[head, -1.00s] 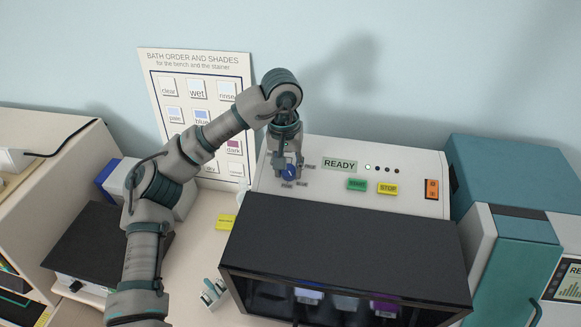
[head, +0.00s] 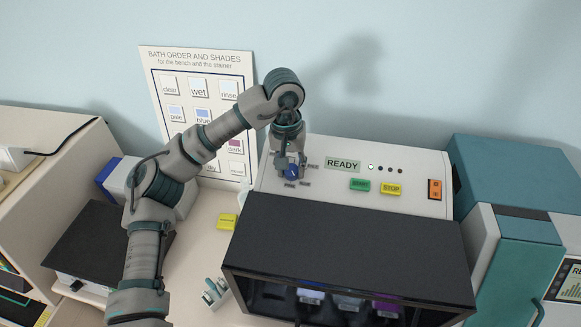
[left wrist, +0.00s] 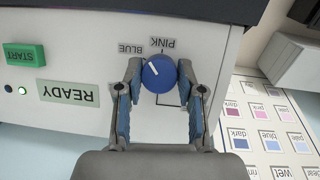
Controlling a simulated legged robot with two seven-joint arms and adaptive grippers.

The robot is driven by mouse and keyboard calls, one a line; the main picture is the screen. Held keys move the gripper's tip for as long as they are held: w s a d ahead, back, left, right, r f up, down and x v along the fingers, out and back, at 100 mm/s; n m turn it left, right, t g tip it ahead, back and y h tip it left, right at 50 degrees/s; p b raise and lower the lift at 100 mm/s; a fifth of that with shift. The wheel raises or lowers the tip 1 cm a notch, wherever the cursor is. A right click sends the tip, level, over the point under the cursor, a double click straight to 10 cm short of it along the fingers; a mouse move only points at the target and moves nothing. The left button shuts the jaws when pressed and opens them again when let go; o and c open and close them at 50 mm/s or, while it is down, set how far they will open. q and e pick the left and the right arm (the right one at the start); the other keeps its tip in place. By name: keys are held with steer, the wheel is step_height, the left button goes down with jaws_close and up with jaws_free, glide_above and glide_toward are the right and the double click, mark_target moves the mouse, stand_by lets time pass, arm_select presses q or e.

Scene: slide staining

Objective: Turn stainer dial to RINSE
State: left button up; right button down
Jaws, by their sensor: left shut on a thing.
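The blue stainer dial (head: 292,175) sits on the left part of the stainer's white panel (head: 345,196). My left gripper (head: 291,170) reaches down to it from above. In the left wrist view the round dial (left wrist: 159,74) lies between the two fingers of my left gripper (left wrist: 160,78), which is shut on it. The dial's white pointer line slants to the upper left in that view, toward the BLUE label (left wrist: 131,49). The PINK label (left wrist: 162,42) also reads there. I cannot make out a RINSE label; the gripper hides part of the dial's surround. My right gripper is out of view.
The panel also has a READY display (head: 343,165), a green START button (head: 360,185), a yellow STOP button (head: 391,188) and an orange switch (head: 434,189). The dark stainer hood (head: 345,245) stands in front. A shade chart (head: 199,62) leans on the wall behind my left arm.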

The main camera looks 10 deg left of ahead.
arm_select(q)
steer(key=shift+f, duration=0.2)
stand_by(0.5)
steer(key=o, duration=1.1)
steer(key=shift+w, duration=0.1)
steer(key=shift+o, duration=0.2)
steer(key=shift+w, duration=0.35)
steer(key=shift+s+r, duration=0.2)
steer(key=shift+r, duration=0.05)
step_height(320, 180, up, 11)
steer(key=shift+w+a+r, duration=0.15)
steer(key=shift+w+a, duration=0.1)
steer(key=shift+a, duration=0.1)
